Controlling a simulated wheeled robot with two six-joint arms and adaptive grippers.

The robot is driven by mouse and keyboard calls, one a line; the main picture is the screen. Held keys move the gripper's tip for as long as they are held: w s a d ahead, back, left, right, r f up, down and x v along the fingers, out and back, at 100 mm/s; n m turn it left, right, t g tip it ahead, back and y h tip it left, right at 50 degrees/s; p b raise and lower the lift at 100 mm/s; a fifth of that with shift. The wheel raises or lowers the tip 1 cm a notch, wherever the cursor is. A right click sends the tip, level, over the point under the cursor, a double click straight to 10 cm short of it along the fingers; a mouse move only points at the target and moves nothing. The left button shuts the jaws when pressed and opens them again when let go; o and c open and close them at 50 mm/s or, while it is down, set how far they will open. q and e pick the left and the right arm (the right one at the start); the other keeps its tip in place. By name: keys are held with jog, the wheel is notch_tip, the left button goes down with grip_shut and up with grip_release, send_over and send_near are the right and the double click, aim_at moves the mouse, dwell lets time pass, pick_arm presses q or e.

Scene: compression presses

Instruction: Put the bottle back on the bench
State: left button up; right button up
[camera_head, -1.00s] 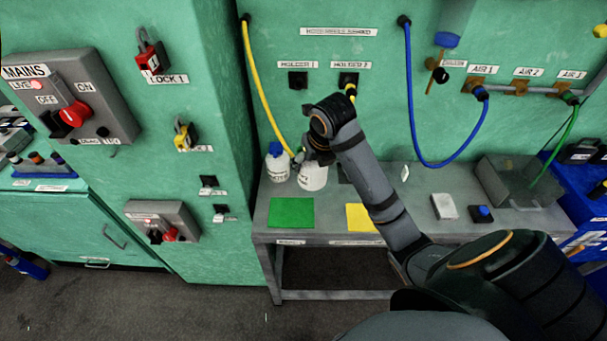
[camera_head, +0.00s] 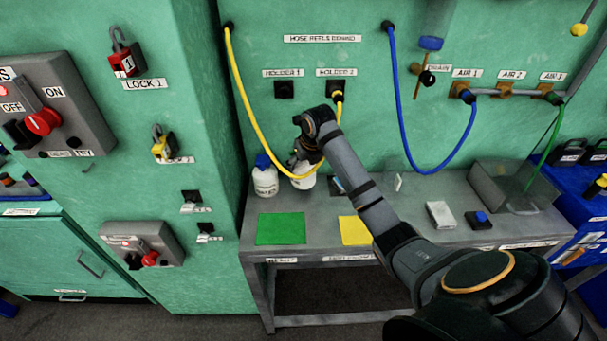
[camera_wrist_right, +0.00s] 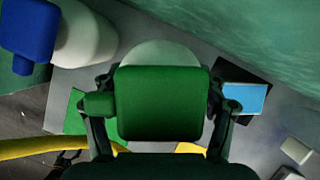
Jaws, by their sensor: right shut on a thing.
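In the head view my right gripper (camera_head: 309,150) is over a white bottle (camera_head: 304,182) at the back left of the grey bench (camera_head: 320,226). The wrist view shows the gripper (camera_wrist_right: 159,108) shut around the bottle's green cap (camera_wrist_right: 160,102), with the white shoulder (camera_wrist_right: 160,53) behind it. The bottle looks roughly upright; I cannot tell whether its base touches the bench. A second white bottle with a blue cap (camera_head: 264,178) stands just left of it, and also shows in the wrist view (camera_wrist_right: 85,35). My left gripper is not in view.
A yellow hose (camera_head: 252,120) loops down close to my right gripper and the held bottle. A green mat (camera_head: 281,228) and a yellow mat (camera_head: 354,231) lie at the bench front. A white block (camera_head: 440,214) and a clear box (camera_head: 515,187) are further right.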

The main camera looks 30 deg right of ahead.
jog(key=f, duration=0.3)
jog(key=shift+w+d+f+p, duration=0.15)
jog(key=shift+w+p, duration=0.05)
jog(key=shift+p, duration=0.15)
jog(key=shift+f, duration=0.2)
jog(key=shift+f, duration=0.1)
jog(key=o, duration=1.6)
jog(key=shift+s+r, duration=0.1)
jog(key=shift+r, duration=0.3)
jog(key=v, duration=1.1)
jog(key=shift+s+r, duration=0.15)
jog(key=shift+r, duration=0.05)
